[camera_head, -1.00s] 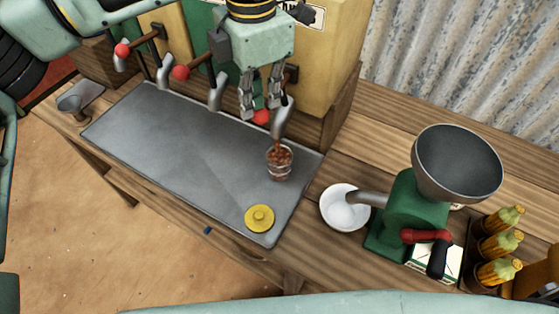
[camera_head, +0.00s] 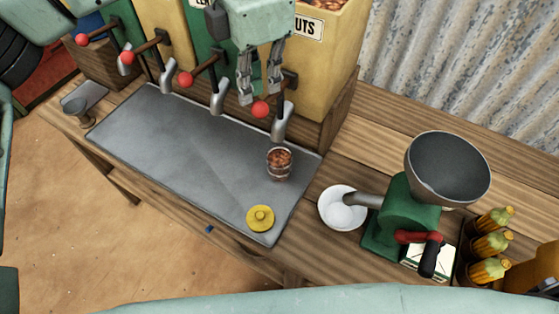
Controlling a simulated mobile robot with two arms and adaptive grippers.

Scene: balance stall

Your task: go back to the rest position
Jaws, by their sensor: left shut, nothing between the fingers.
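My left gripper (camera_head: 259,93) is shut and empty in the head view. It hangs in front of the yellow nuts dispenser (camera_head: 329,70), just above the red knob (camera_head: 261,109) of its lever, and looks apart from it. A clear glass (camera_head: 279,165) filled with brown nuts stands upright on the grey metal tray (camera_head: 180,145), below the dispenser's spout (camera_head: 282,122). My right gripper is not in view.
More dispensers with red-knobbed levers (camera_head: 186,79) line the back left. A yellow lid (camera_head: 260,218) lies on the tray. To the right are a white bowl (camera_head: 342,208), a green grinder (camera_head: 406,215) and bottles (camera_head: 489,246). The tray's left half is clear.

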